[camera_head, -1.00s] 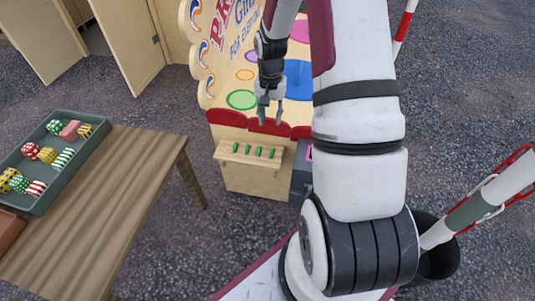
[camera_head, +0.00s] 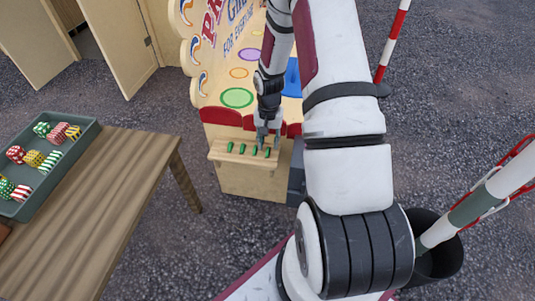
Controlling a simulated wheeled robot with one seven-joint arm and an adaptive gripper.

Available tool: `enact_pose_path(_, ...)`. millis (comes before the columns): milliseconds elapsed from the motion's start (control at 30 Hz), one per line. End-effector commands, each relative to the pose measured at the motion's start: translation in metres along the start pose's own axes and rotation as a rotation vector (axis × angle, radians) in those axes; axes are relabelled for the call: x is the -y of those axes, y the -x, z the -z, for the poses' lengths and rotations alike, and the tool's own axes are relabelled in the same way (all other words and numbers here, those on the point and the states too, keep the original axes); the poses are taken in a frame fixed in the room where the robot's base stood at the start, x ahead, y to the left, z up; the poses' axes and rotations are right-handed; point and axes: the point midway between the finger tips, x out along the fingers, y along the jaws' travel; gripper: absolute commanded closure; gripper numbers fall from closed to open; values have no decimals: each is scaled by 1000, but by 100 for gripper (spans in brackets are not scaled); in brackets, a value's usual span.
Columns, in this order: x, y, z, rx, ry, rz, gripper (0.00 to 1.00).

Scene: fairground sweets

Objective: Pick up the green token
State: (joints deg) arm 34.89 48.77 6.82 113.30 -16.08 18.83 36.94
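Several small green tokens (camera_head: 242,149) stand in a row on a pale wooden ledge (camera_head: 222,153) at the front of the game stand. My gripper (camera_head: 267,146) points down over the right part of this row. Its fingers look parted, with the tips close to the tokens at the right end. I cannot tell whether the fingers touch a token or are around one. The tokens at the left of the row are clear of the gripper.
The game board (camera_head: 215,85) with coloured circles rises behind the ledge. A wooden table (camera_head: 125,190) at the left bears a grey-green tray (camera_head: 86,133) of patterned sweets. A dark bin (camera_head: 440,262) and red-and-white poles (camera_head: 393,45) stand at the right. Open gravel lies between.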

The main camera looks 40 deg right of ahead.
Motion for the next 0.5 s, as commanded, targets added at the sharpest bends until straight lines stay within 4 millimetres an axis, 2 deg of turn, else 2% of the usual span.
enact_pose_path(33, 0, -11, 0, 2, 1, -1, 68)
enact_pose_path(133, 0, -20, 0, 1, -1, 0, 68)
enact_pose_path(367, 0, -21, 0, 0, 0, 0, 68)
enact_pose_path(500, 0, -20, 0, 0, 0, 0, 100)
